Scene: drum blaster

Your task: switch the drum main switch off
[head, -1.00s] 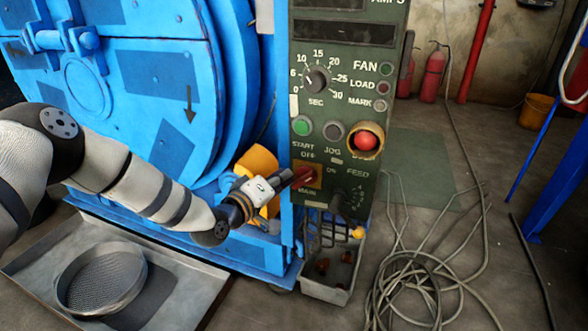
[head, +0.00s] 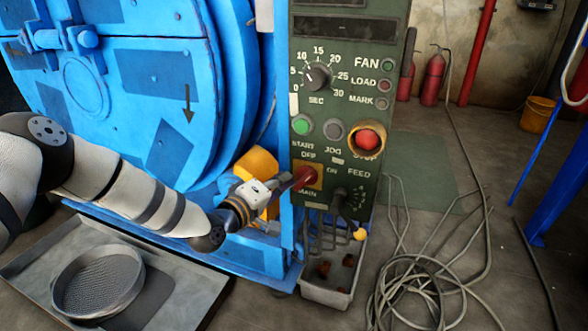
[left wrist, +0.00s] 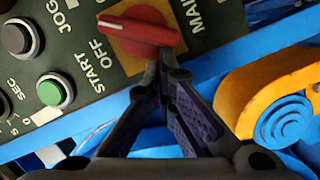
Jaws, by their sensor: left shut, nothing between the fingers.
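The main switch is a red rotary handle (head: 310,177) on a yellow plate low on the green control panel. It also shows in the left wrist view (left wrist: 140,30). The handle sits diagonally, its white-marked end pointing between the OFF and ON labels. My left gripper (head: 288,183) is shut and empty, its fingertips at the handle's lower left end. In the left wrist view, the shut fingertips (left wrist: 165,72) lie right by the handle's unmarked end; contact looks likely but I cannot be sure. My right gripper is not in view.
The green start button (head: 302,126) and red stop button (head: 367,140) sit above the switch. A yellow part (head: 258,165) stands close behind my gripper. The blue drum (head: 120,90) fills the left. A cable coil (head: 410,285) lies on the floor at right.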

